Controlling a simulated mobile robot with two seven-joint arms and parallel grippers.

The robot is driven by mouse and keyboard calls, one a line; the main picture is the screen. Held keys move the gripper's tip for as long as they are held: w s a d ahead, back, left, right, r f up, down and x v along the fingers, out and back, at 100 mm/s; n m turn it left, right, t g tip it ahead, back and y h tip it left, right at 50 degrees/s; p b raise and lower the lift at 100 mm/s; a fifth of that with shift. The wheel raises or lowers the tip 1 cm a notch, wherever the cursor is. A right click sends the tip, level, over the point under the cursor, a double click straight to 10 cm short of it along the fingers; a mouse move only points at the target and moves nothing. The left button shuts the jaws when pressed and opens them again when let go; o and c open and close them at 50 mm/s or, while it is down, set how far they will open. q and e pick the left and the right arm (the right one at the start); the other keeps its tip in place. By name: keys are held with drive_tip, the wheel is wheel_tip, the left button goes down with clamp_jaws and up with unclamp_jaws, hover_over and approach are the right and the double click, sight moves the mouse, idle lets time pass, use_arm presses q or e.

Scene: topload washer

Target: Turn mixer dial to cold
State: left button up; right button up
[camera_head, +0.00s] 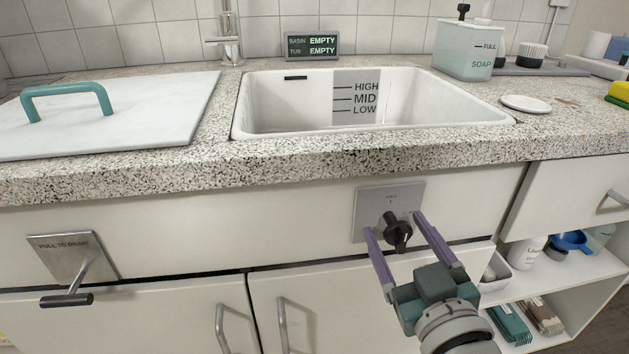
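The mixer dial, a black knob (397,232), sits on a grey metal plate (370,207) on the cabinet front below the basin. The marking on the plate is too small to read. My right gripper (392,222) is open in front of the plate, with one purple finger on each side of the knob. I cannot tell whether the fingers touch the knob. My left gripper is not in view.
Above is a granite counter (300,155) with a white basin (260,100) and a display (311,44) reading EMPTY twice. A drain lever (68,299) sticks out at left. Door handles (283,325) protrude below, and an open shelf (560,275) is at right.

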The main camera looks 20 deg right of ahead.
drive_tip(key=p+v, duration=0.1)
drive_tip(key=v, duration=0.9)
drive_tip(key=shift+p, duration=0.35)
